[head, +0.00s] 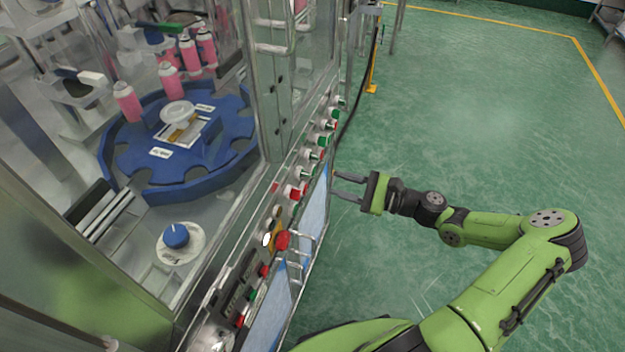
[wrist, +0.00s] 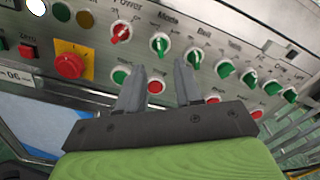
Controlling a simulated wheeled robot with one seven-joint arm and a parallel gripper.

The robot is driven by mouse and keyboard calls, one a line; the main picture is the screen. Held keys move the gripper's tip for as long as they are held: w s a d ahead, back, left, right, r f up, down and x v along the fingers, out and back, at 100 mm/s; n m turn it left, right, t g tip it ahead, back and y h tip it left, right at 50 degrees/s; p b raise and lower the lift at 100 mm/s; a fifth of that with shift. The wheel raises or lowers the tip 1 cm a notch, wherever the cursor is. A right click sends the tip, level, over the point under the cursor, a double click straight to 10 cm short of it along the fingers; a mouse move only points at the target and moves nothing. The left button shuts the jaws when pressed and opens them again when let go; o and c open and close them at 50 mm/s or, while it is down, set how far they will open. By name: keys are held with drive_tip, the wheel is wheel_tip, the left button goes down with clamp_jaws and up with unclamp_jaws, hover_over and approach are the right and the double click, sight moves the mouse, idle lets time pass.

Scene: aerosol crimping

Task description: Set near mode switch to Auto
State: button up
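The mode switch (wrist: 160,44) is a green rotary knob on a white collar, under the label "Mode" in the wrist view. It is turned off vertical, but I cannot read which position it marks. In the head view I take it to be the green knob (head: 303,173) just beyond the red one. My gripper (wrist: 160,64) is open and empty, its two fingers apart and pointing at the panel just below the mode switch. In the head view my gripper (head: 336,184) is to the right of the panel edge, apart from the knobs.
A red power knob (wrist: 120,33) sits left of the mode switch, and a green belt knob (wrist: 194,60) sits right. Red and green buttons line the row below. A red emergency stop (wrist: 69,66) is farther left. Green floor (head: 480,120) is clear on the right.

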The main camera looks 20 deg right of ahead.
sight(310, 175)
drive_tip(key=b+x, duration=0.1)
drive_tip(key=x, duration=0.6)
drive_tip(key=shift+w+a, duration=0.15)
drive_tip(key=shift+w, duration=0.05)
clamp_jaws()
